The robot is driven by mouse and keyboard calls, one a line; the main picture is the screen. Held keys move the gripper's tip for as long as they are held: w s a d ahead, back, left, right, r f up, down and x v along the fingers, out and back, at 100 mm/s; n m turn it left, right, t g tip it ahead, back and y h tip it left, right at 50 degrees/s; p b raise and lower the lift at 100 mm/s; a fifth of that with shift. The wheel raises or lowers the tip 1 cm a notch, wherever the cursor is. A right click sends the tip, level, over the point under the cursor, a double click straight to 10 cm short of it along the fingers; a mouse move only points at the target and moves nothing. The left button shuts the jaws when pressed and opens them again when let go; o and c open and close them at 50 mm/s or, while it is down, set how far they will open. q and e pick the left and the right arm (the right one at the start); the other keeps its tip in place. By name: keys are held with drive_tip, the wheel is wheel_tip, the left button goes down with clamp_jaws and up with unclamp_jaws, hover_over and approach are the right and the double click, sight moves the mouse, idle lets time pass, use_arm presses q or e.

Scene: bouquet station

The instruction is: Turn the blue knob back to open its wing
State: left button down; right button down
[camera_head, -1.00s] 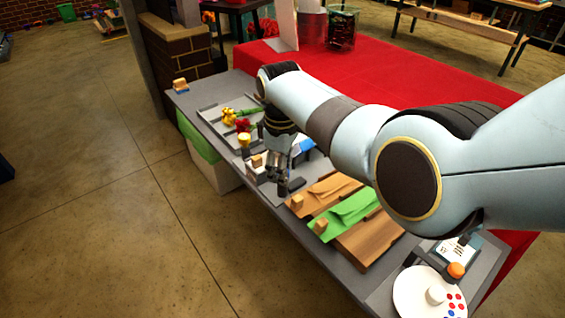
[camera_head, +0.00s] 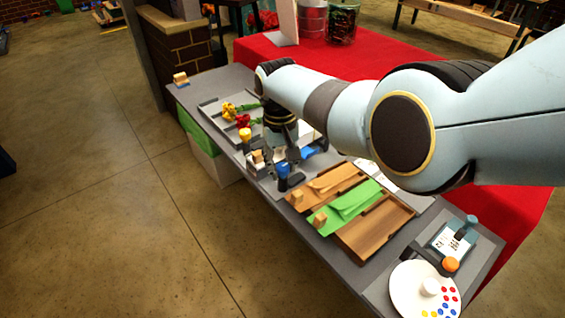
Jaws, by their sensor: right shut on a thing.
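My right gripper (camera_head: 285,158) reaches down over the grey bench, its fingers shut on the blue knob (camera_head: 283,170). The knob sits on a dark post at the bench's front edge, and its blue side shows below the fingers. A blue piece (camera_head: 309,152), perhaps the wing, shows just behind and right of the gripper. The gripper and wrist partly cover this spot, so I cannot tell how far the wing stands open. A yellow knob (camera_head: 245,134) stands further left along the same edge. My left gripper is out of view.
A grey tray with red flowers (camera_head: 242,121) and yellow flowers (camera_head: 229,110) lies to the left. Floor in front is clear.

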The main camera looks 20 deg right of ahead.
sight(280, 166)
drive_tip(key=shift+m, duration=0.6)
drive_tip(key=c, duration=1)
unclamp_jaws()
drive_tip(key=r, duration=1.2)
drive_tip(key=shift+a, duration=0.25)
drive_tip(key=shift+w, duration=0.1)
